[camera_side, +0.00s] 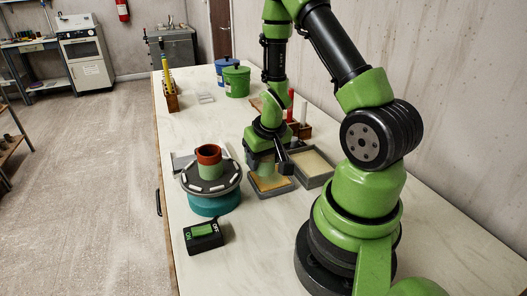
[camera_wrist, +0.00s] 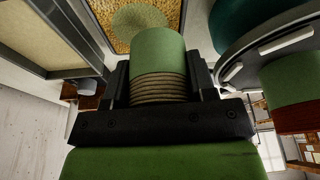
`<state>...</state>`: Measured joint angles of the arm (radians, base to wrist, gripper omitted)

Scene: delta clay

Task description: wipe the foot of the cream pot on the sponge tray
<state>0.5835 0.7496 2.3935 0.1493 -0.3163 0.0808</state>
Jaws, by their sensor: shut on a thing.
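My gripper (camera_wrist: 163,88) is shut on a pot (camera_wrist: 158,52), gripping it on a ribbed tan band. The rest of the pot that shows is smooth and green, and it points away from the gripper. The pot also shows below my gripper in the side view (camera_side: 264,168), over the sponge tray (camera_side: 271,193). The tray has a dark rim and holds a yellow-brown sponge (camera_wrist: 101,14). A round greenish patch (camera_wrist: 139,19) shows on the sponge just beyond the pot's end. I cannot tell whether the pot touches the sponge.
A turntable (camera_side: 213,190) left of the tray carries a green pot with a red top (camera_side: 208,154). A shallow pale-bottomed tray (camera_side: 314,166) stands close on the right. A switch box (camera_side: 203,237) lies in front. Blue (camera_side: 223,66) and green (camera_side: 236,82) lidded buckets stand behind.

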